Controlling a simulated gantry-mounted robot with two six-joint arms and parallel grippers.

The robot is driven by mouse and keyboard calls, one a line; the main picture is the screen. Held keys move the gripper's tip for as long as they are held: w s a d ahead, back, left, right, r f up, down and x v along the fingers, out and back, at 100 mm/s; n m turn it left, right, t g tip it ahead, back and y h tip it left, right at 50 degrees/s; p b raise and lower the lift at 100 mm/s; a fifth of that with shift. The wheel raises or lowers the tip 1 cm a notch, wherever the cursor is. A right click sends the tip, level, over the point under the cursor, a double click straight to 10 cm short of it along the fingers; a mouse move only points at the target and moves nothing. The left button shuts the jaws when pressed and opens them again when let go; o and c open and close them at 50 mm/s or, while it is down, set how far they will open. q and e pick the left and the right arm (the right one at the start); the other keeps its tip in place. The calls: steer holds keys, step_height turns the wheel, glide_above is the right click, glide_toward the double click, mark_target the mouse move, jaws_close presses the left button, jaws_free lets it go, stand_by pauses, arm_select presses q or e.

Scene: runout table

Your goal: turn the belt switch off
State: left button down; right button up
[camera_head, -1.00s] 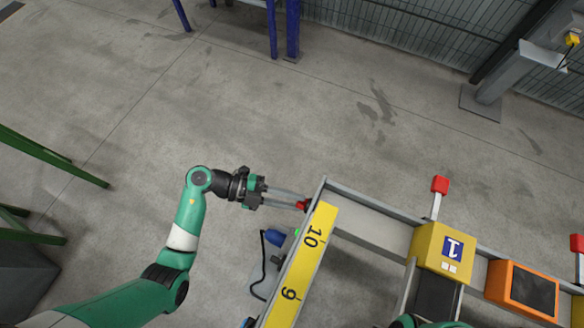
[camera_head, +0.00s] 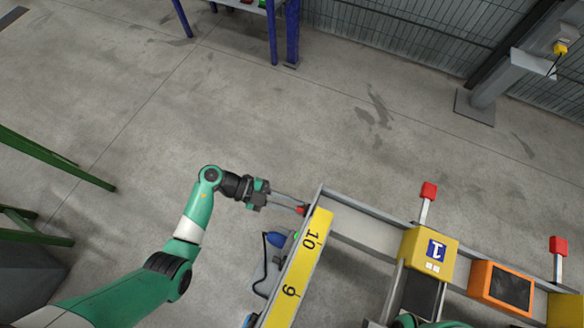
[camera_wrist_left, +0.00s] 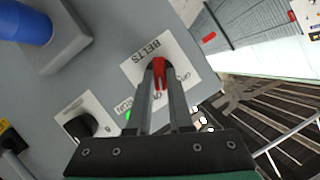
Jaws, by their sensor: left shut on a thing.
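The belt switch is a red handle (camera_wrist_left: 159,72) on a white plate (camera_wrist_left: 180,62) marked BELTS, on a grey panel, in the left wrist view. My left gripper (camera_wrist_left: 160,80) is shut on the red handle, one finger on each side of it. In the head view the left gripper (camera_head: 296,207) reaches the red switch (camera_head: 300,210) at the left end of the table. The lettering on the plate is partly hidden by the fingers. Only a small green part of my right arm shows at the bottom of the head view, and its gripper is out of view.
A black knob (camera_wrist_left: 82,127) and a green light (camera_wrist_left: 127,114) sit beside the switch, with a blue plug (camera_wrist_left: 24,22) on the panel. The runout table carries a yellow numbered strip (camera_head: 300,270), a yellow box (camera_head: 428,254) and an orange-framed screen (camera_head: 502,286).

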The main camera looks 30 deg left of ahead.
step_height(320, 180, up, 4)
steer(key=p, duration=0.3)
arm_select(q)
steer(key=shift+w+a+f+n+g+h+b, duration=0.1)
steer(key=shift+w+n+g+h+b, duration=0.15)
steer(key=shift+n+g+b, duration=1.2)
steer(key=shift+w+d+n+g+h+b, duration=0.15)
steer(key=shift+n+g+b, duration=0.75)
steer(key=shift+n, duration=1.05)
steer(key=shift+w+a+f+n+g+h+b, duration=0.15)
steer(key=shift+w+n+g+h+b, duration=0.15)
steer(key=shift+n+g+b, duration=1.15)
arm_select(e)
step_height(320, 180, down, 7)
arm_select(q)
steer(key=shift+r+n+t, duration=0.1)
steer(key=shift+n+t, duration=0.25)
steer(key=shift+t, duration=0.05)
steer(key=c, duration=0.8)
jaws_free()
